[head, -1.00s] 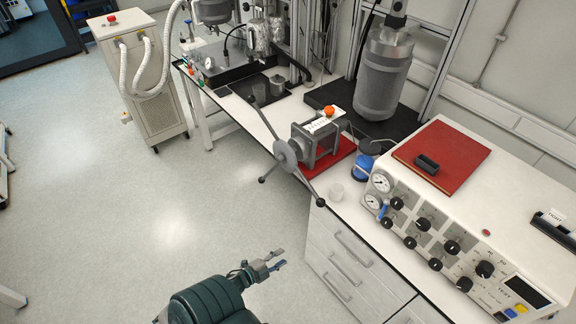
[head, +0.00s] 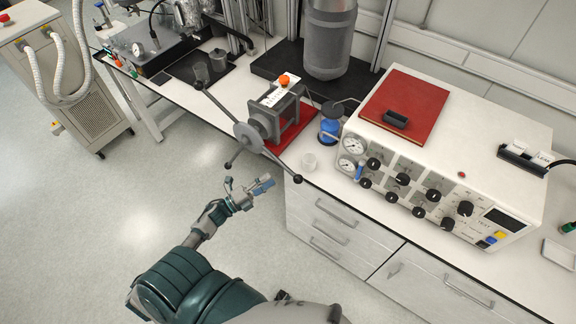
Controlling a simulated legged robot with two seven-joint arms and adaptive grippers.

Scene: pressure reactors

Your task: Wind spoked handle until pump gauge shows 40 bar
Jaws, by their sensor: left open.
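The spoked handle (head: 248,136) is a grey hub with thin arms ending in dark knobs. It sits on the front of a grey pump (head: 278,113) on a red base, at the bench edge. One arm points up-left, one down-right, one down-left. My left gripper (head: 256,187) is open and empty, below the handle and apart from it, near the lower knobs. Two round gauges are on the white console, an upper one (head: 352,145) and a lower one (head: 346,166); their readings are too small to tell. My right gripper is not in view.
The white bench (head: 215,115) has drawers below its front edge. A red book (head: 405,105) lies on the console. A wheeled cabinet (head: 75,95) stands at left; the floor before the bench is clear.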

